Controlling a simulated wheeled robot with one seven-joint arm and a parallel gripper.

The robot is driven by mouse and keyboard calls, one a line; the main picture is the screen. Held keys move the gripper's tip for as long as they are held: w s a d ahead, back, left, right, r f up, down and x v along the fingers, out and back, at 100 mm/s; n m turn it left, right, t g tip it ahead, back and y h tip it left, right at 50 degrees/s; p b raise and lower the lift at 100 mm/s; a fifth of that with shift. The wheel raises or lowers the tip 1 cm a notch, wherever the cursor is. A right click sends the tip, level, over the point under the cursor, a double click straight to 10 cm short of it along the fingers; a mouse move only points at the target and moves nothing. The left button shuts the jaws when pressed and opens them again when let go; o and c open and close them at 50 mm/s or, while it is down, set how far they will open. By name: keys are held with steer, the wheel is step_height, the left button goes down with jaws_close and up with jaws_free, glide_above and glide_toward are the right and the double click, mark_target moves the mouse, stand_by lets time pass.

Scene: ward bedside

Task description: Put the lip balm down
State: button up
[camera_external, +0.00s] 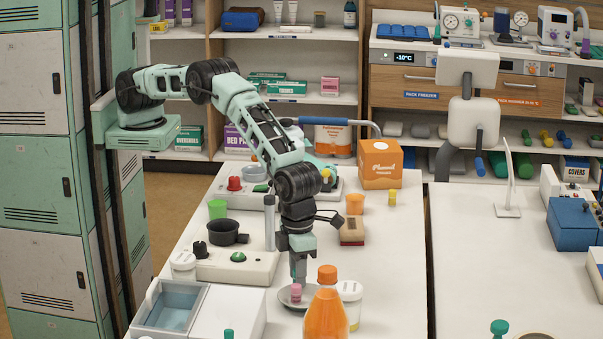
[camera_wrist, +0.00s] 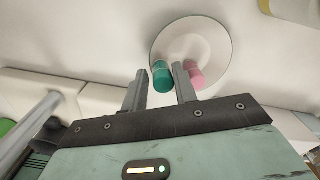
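A teal cylinder (camera_wrist: 161,76) and a pink cylinder (camera_wrist: 194,75), both small like lip balm tubes, are at a shallow pale round dish (camera_wrist: 205,35) in the wrist view. My gripper (camera_wrist: 160,75) has its fingers apart. The teal one shows between the fingertips, close to the right finger, with a gap at the left finger. The pink one is just outside the right finger. In the external view my gripper (camera_external: 298,280) points down over the dish (camera_external: 284,298). The pink cylinder (camera_external: 296,293) shows there; the teal one is hidden.
An orange bottle (camera_external: 326,312) and a white-lidded jar (camera_external: 350,292) stand close right of the dish. A white device with a green button (camera_external: 238,257) and a blue-lined bin (camera_external: 172,305) lie left.

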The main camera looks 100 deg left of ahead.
step_height(320, 180, up, 11)
steer(key=b, duration=0.3)
steer(key=w+a+r+n, duration=0.2)
steer(key=a+n, duration=0.1)
steer(key=a, duration=0.4)
steer(key=w+a+r+n, duration=0.2)
steer(key=a, duration=0.5)
steer(key=w+a+r+n, duration=0.2)
steer(key=w+a+n, duration=0.1)
steer(key=a, duration=0.4)
steer(key=s+a+r+n+y, duration=0.15)
steer(key=a+n, duration=0.35)
steer(key=a, duration=0.7)
steer(key=s+a+r+n, duration=0.1)
steer(key=s+a+n, duration=0.25)
steer(key=a, duration=0.75)
steer(key=s+a+r+n, duration=0.1)
steer(key=s+a+n, duration=1.1)
steer(key=s+a, duration=0.45)
steer(key=s+a+f+n, duration=0.1)
steer(key=s+a+n, duration=0.1)
steer(key=s+n, duration=0.3)
steer(key=s+a+f+n, duration=0.1)
steer(key=s+n, duration=0.4)
steer(key=s, duration=0.8)
steer(key=shift+a+f+h, duration=0.4)
steer(key=shift+a+h, duration=0.05)
steer(key=shift+a, duration=0.15)
